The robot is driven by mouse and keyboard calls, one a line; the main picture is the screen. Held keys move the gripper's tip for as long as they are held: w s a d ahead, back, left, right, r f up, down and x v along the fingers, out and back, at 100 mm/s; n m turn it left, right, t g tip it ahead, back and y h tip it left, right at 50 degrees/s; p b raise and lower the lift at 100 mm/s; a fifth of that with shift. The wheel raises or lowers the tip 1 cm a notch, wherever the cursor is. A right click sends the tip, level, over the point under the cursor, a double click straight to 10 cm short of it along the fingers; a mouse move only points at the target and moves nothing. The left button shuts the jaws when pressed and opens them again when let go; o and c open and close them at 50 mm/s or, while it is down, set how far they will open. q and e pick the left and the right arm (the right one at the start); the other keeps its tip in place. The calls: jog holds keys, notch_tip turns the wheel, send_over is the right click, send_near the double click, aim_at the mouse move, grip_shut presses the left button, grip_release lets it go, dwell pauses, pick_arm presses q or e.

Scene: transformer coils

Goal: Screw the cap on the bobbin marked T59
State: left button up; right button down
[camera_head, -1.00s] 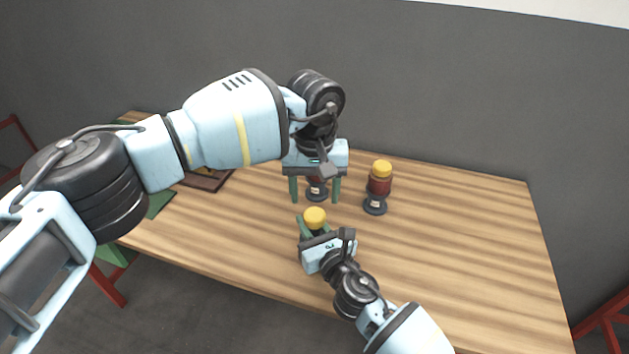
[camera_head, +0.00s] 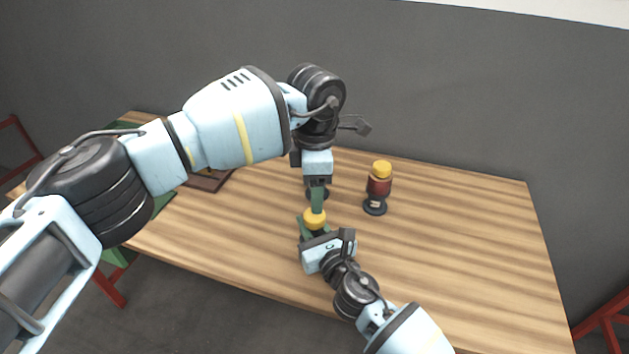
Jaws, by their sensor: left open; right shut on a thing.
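A yellow cap (camera_head: 315,222) sits on top of the bobbin held by my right gripper (camera_head: 311,232). The held bobbin is mostly hidden by the gripper, and its marking does not show. My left gripper (camera_head: 317,207) is open and points down, seen edge-on. Its near green finger overlaps the top of the yellow cap in the picture; I cannot tell if it touches. Another bobbin (camera_head: 375,207) with a red winding and a yellow cap (camera_head: 381,169) stands upright to the right. Its label is too small to read.
Behind my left gripper a further bobbin (camera_head: 310,194) is mostly hidden; its dark base shows. A brown tray (camera_head: 208,181) lies at the left, partly behind my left arm. The right side of the wooden table (camera_head: 470,240) is clear.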

pick_arm(q)
jog(key=n, duration=0.5)
jog(key=shift+r, duration=0.1)
jog(key=n, duration=0.6)
jog(key=shift+r, duration=0.15)
jog(key=n, duration=0.6)
jog(key=shift+r+n, duration=0.15)
jog(key=shift+n, duration=0.15)
jog(key=n, duration=0.5)
jog(key=shift+a+r, duration=0.1)
jog(key=shift+r, duration=0.05)
jog(key=shift+f, duration=4.05)
